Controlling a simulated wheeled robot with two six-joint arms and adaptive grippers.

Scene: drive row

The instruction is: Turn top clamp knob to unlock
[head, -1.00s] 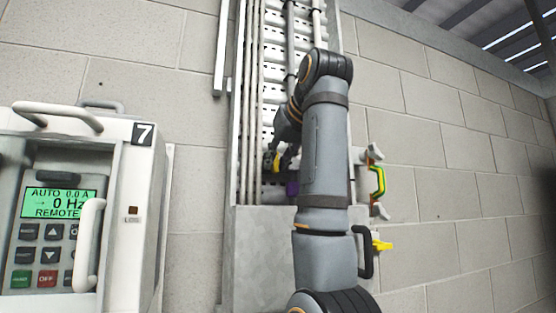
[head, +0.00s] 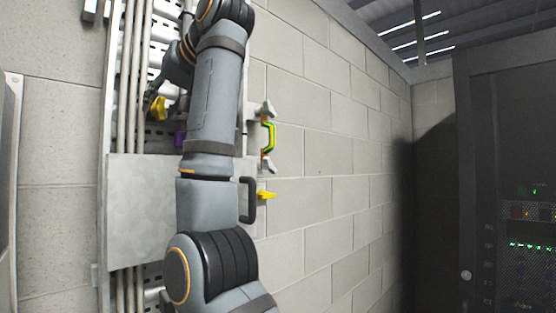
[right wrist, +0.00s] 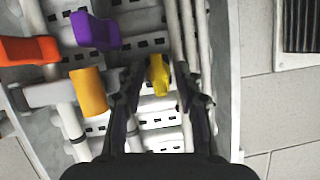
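A yellow clamp knob (right wrist: 158,76) is in the middle of the right wrist view, on the cable tray. My right gripper (right wrist: 160,70) is open, one finger on each side of this knob, with small gaps showing. In the head view the yellow knob (head: 158,108) is on the left, beside the right gripper (head: 153,98), partly hidden by my arm. Lower knobs or handles in purple (right wrist: 95,31), orange (right wrist: 28,50) and amber (right wrist: 88,91) sit left of it in the right wrist view. My left gripper is not in view.
A metal cover plate (head: 140,205) closes the lower tray. A green and yellow handle (head: 269,136) and a black handle with a yellow lever (head: 266,195) project right of my arm. A dark rack (head: 510,180) stands at the right. Bare block wall lies between.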

